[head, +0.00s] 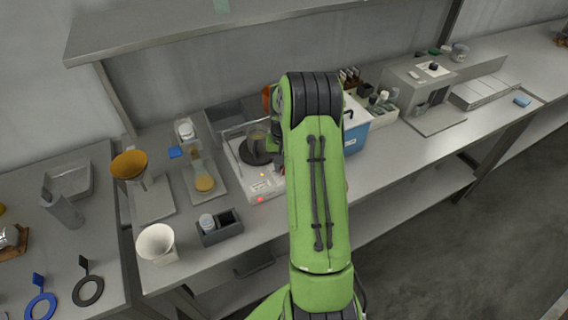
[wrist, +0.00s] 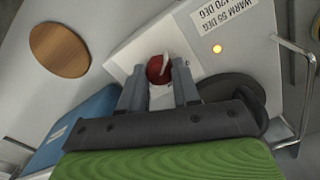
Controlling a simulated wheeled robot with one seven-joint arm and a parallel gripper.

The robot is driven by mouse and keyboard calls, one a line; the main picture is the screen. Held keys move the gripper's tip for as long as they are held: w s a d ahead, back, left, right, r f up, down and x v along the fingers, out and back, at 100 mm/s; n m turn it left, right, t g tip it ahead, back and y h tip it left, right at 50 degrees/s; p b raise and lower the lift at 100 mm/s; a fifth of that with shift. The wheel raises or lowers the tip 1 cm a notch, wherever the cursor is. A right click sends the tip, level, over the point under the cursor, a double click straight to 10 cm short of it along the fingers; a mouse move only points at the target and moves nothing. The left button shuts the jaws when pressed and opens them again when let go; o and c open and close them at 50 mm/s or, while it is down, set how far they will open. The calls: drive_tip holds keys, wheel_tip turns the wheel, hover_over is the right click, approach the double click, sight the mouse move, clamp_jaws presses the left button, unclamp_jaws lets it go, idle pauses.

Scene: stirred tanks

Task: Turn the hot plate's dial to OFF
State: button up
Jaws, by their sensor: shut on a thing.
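The white hot plate (head: 258,188) stands on the bench in the head view, partly hidden by my arm. In the wrist view its white top (wrist: 130,45) shows the red dial (wrist: 155,72) with a pale pointer mark. My gripper (wrist: 159,69) has one finger on each side of the dial and is shut on it. The label (wrist: 222,18) beside it appears upside down, with "WARM 65 DEG" and "120 DEG" readable. I see no OFF mark, and which setting the pointer meets is unclear. My arm hides the dial and fingers in the head view.
A blue box (head: 355,138) stands to the right.

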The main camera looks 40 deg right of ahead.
drive_tip(key=n, duration=1.1)
drive_tip(key=shift+n+b, duration=0.3)
drive_tip(key=n+b, duration=0.1)
drive_tip(key=n, duration=0.4)
drive_tip(key=n+b, duration=0.1)
drive_tip(key=n, duration=0.5)
drive_tip(key=shift+n, duration=0.3)
drive_tip(key=o, duration=1.1)
drive_tip(key=shift+c, duration=0.2)
wheel_tip(320, 180, up, 16)
drive_tip(key=p, duration=0.3)
